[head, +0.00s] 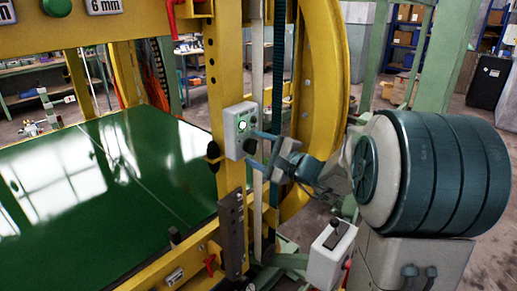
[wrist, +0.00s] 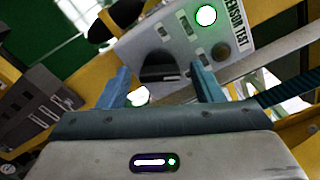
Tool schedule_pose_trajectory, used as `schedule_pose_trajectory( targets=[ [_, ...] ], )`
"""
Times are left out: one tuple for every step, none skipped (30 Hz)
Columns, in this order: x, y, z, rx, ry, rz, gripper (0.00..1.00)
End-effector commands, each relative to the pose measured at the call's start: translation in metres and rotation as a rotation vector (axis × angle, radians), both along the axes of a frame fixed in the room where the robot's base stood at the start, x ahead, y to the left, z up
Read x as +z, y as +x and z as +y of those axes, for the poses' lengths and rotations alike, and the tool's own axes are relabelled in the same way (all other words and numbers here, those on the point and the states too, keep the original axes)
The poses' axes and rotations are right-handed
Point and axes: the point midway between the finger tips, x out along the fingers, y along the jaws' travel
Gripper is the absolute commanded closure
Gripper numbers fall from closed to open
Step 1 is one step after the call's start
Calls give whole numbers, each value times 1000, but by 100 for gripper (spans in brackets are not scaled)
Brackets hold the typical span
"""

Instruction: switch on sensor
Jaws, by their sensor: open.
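The sensor box (head: 234,143) is a small light grey panel on the yellow post. In the wrist view its face (wrist: 176,45) carries the label "SENSOR TEST" (wrist: 237,31). A round lamp (wrist: 206,15) on it glows white with a green rim, and the lamp also shows lit in the head view (head: 241,125). A dark knob (wrist: 160,66) sits low on the panel; its exact setting is unclear. My gripper (wrist: 160,74) is open, its blue fingers on either side of the knob. In the head view my gripper (head: 256,148) is close to the box; contact cannot be told.
A yellow ring (head: 325,100) rises right behind my gripper. A glossy green table (head: 150,170) lies left of the post. A grey box with a black lever (head: 332,245) stands below my arm. A dark round button (wrist: 221,52) sits beside the knob.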

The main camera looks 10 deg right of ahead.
Motion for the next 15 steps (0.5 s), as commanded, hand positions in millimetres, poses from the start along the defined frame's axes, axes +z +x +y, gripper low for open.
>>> schedule_pose_trajectory(
  targets=[
    [0, 0, 0, 0, 0, 0, 40],
    [0, 0, 0, 0, 0, 0, 40],
    [0, 0, 0, 0, 0, 0, 40],
    [0, 0, 0, 0, 0, 0, 48],
    [0, 0, 0, 0, 0, 0, 57],
    [0, 0, 0, 0, 0, 0, 68],
    [0, 0, 0, 0, 0, 0, 76],
    [0, 0, 0, 0, 0, 0, 84],
    [0, 0, 0, 0, 0, 0, 85],
    [0, 0, 0, 0, 0, 0, 85],
    [0, 0, 0, 0, 0, 0, 85],
    [0, 0, 0, 0, 2, 2, 85],
    [0, 0, 0, 0, 6, 5, 85],
    [-1, 0, 0, 0, 14, 10, 85],
    [-1, 0, 0, 1, 29, 20, 85]
  ],
)
